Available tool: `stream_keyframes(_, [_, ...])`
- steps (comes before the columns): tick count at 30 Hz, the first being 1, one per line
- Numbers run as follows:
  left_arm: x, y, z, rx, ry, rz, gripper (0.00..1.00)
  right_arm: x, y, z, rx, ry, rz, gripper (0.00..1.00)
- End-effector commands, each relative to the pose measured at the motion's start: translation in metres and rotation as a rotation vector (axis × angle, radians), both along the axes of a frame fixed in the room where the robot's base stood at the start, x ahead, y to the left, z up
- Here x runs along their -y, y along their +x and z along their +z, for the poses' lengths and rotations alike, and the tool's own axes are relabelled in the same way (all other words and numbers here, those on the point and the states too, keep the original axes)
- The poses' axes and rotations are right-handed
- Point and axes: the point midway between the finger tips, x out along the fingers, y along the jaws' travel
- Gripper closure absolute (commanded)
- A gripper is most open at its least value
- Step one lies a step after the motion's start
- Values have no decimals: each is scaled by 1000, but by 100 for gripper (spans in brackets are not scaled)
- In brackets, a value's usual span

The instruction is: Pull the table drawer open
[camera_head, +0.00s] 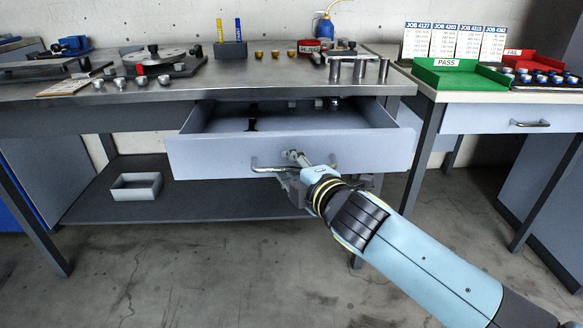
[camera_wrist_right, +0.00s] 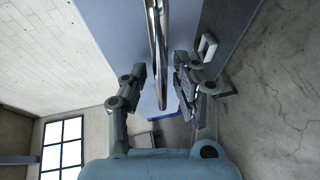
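The table drawer (camera_head: 215,152) under the steel-topped table stands pulled out, and its inside shows. Its bar handle (camera_head: 262,168) runs across the lower part of the front panel. My right gripper (camera_head: 291,165) is at the handle, coming from the lower right. In the right wrist view, the handle (camera_wrist_right: 157,50) runs between the two fingers of the right gripper (camera_wrist_right: 160,82). The fingers are apart, with a gap visible on each side of the bar. My left gripper is in no view.
The steel table (camera_head: 225,92) carries a rotor stand (camera_head: 155,62) and several small parts. A grey bin (camera_head: 136,186) sits on the lower shelf (camera_head: 200,200). A second table to the right holds a green PASS tray (camera_head: 460,82) and a red FAIL tray (camera_head: 525,64). The floor in front is clear.

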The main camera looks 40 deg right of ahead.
Motion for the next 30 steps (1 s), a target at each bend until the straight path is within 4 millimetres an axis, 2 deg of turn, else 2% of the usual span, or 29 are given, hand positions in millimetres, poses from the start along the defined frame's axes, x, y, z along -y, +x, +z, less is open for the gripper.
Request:
stream_keyframes(8, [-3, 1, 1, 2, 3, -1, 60, 0, -1, -1, -2, -2, 0, 66])
stream_keyframes(11, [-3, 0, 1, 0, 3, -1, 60, -1, -8, -1, -4, -1, 0, 66])
stream_keyframes(14, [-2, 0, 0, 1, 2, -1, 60, -3, -23, 2, -4, -2, 0, 66])
stream_keyframes(24, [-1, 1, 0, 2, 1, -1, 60, -14, -94, 16, -4, -1, 0, 66])
stream_keyframes(30, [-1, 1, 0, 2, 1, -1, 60, -17, -114, 21, -2, 0, 0, 66])
